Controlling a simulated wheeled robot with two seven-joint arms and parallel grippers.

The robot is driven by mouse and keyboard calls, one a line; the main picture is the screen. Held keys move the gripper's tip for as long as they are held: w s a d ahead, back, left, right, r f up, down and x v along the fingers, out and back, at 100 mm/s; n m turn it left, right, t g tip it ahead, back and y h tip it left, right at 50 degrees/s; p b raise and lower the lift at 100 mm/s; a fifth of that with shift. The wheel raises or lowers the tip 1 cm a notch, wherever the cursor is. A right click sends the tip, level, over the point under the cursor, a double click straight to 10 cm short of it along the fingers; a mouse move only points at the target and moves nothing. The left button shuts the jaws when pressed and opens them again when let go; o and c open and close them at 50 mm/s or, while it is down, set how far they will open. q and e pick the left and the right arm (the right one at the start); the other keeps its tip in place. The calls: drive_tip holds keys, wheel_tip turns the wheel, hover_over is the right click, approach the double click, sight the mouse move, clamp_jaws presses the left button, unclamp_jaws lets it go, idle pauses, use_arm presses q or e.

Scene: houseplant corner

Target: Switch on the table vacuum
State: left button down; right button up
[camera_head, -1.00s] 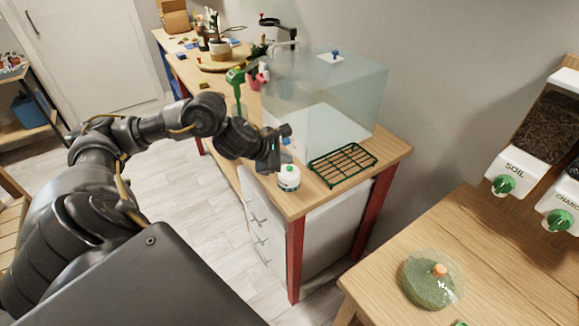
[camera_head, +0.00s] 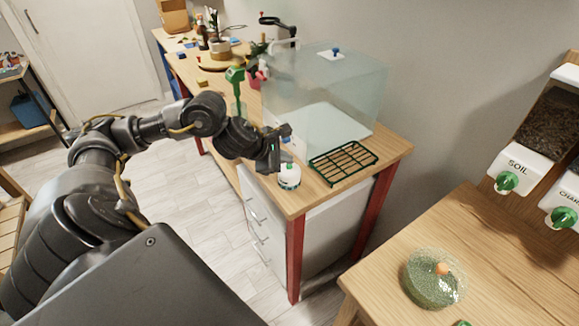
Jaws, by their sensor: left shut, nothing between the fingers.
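The table vacuum appears to be the small round white device (camera_head: 289,178) with a green button on top. It stands upright near the front corner of the wooden workbench (camera_head: 296,203). My left arm reaches in from the left over the bench's front edge. My left gripper (camera_head: 285,137) is shut and empty, just behind and above the white device in the picture, apart from its green button as far as I can see. The fingertips are small and dark here. Whether the device is running cannot be told. My right gripper is out of view.
A clear glass tank (camera_head: 345,95) stands behind the gripper. A green wire rack (camera_head: 343,163) lies right of the device. A green-handled tool (camera_head: 236,76) stands left of the tank. A nearer table holds a round green-filled dish (camera_head: 432,285), below wall dispensers (camera_head: 518,165).

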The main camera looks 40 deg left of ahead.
sight(286, 169)
use_arm(q)
drive_tip(key=shift+f, duration=0.3)
idle(0.5)
drive_tip(key=shift+r, duration=0.75)
drive_tip(key=shift+p, duration=0.3)
wheel_tip(286, 169, up, 6)
drive_tip(key=p, duration=0.5)
